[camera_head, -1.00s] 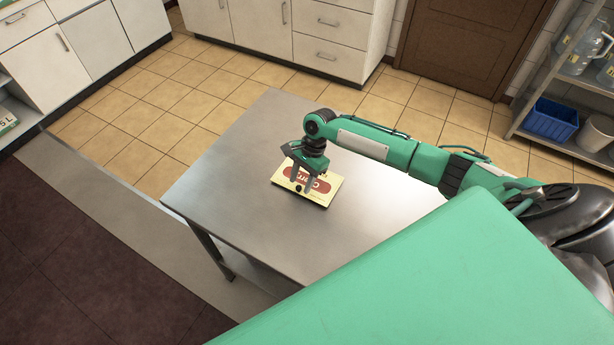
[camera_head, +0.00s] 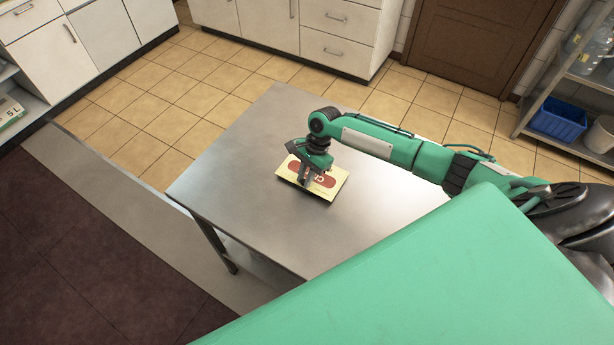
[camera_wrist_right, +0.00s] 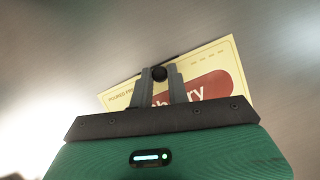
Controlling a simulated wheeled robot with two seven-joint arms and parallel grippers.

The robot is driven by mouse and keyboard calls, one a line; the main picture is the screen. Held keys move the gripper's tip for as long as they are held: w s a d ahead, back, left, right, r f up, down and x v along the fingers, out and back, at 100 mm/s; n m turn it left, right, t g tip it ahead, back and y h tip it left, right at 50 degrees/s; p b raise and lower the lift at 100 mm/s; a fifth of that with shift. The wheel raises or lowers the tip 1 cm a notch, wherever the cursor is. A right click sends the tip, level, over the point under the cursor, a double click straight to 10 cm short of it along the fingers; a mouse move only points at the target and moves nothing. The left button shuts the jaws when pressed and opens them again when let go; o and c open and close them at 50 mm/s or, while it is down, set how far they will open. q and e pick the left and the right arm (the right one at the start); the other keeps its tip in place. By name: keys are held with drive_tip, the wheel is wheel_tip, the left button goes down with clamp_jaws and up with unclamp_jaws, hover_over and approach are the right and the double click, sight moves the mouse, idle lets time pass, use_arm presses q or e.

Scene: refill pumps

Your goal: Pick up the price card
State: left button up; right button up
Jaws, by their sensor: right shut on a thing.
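The price card (camera_head: 326,189) is a pale yellow rectangle with a red oval and lettering, over the steel table (camera_head: 235,170). It also shows in the right wrist view (camera_wrist_right: 222,62), where part of the word in the oval is hidden behind the fingers. My right gripper (camera_head: 305,181) is over the card from above. In the wrist view, its fingers (camera_wrist_right: 159,80) are close together on a small black knob (camera_wrist_right: 159,73) at the card. I cannot tell whether the card touches the table. My left gripper is not in view.
The table top around the card is clear. White cabinets (camera_head: 270,25) stand behind, across a tiled floor. A shelf at the right holds a blue bin (camera_head: 558,119) and a white bucket (camera_head: 600,134). A brown door (camera_head: 470,42) is at the back.

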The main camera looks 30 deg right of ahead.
wheel_tip(320, 180, up, 25)
drive_tip(key=p, duration=0.4)
drive_tip(key=shift+f, duration=0.2)
idle(0.7)
idle(0.4)
